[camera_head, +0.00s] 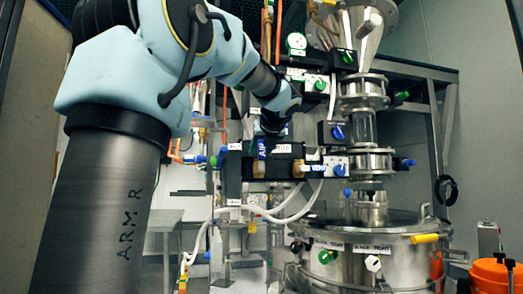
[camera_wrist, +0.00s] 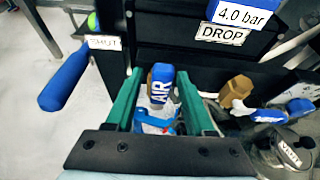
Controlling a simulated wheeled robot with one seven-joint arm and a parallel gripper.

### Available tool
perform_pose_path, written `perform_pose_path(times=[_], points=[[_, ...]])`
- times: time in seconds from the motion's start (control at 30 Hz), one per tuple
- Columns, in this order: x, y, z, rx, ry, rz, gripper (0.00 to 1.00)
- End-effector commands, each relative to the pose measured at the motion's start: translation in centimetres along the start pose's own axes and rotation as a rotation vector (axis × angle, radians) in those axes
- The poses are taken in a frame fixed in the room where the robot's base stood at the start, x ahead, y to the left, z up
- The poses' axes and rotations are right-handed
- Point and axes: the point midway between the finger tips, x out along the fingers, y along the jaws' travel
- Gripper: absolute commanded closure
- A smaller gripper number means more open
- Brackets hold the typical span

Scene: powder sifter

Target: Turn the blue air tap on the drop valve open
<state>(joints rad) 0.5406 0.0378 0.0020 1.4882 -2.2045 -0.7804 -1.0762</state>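The blue air tap, marked AIR, stands upright between my fingers in the wrist view (camera_wrist: 162,84). It also shows in the head view (camera_head: 262,149), on the black drop valve block under my wrist. My gripper (camera_wrist: 159,74) is open, with one green finger on each side of the tap. There seems to be a small gap on both sides; contact is not clear. The white DROP label (camera_wrist: 222,34) is on the black panel (camera_wrist: 190,57) behind the tap. In the head view my fingers are too small and dark to make out.
A brass fitting (camera_wrist: 236,91) and a blue handle with a VENT tag (camera_wrist: 270,116) are close on the right. A larger blue handle (camera_wrist: 64,80) with a SHUT label (camera_wrist: 104,42) sticks out at left. White hoses (camera_head: 270,212) hang below; the steel vessel (camera_head: 390,262) stands at right.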

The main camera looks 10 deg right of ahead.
Motion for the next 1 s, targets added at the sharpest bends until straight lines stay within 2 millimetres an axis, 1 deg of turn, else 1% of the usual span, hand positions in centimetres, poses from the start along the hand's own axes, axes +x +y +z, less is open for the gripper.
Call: perform_pose_path(times=[0.27,0.37,0.47,0.7,0.8,0.9,1.0], points=[[-0.1,0.0,0.1,0.000,-0.002,-0.001,0.43],[-0.7,0.0,0.1,0.000,-0.002,-0.001,0.43],[-2.1,0.0,0.1,0.000,-0.004,-0.003,0.43],[-6.9,-0.1,0.0,0.000,-0.003,-0.004,0.43],[-8.6,0.0,0.0,0.000,-0.003,-0.003,0.43],[-9.8,0.0,0.0,0.000,-0.002,-0.002,0.43],[-10.6,0.0,0.0,0.000,-0.002,-0.002,0.43]])
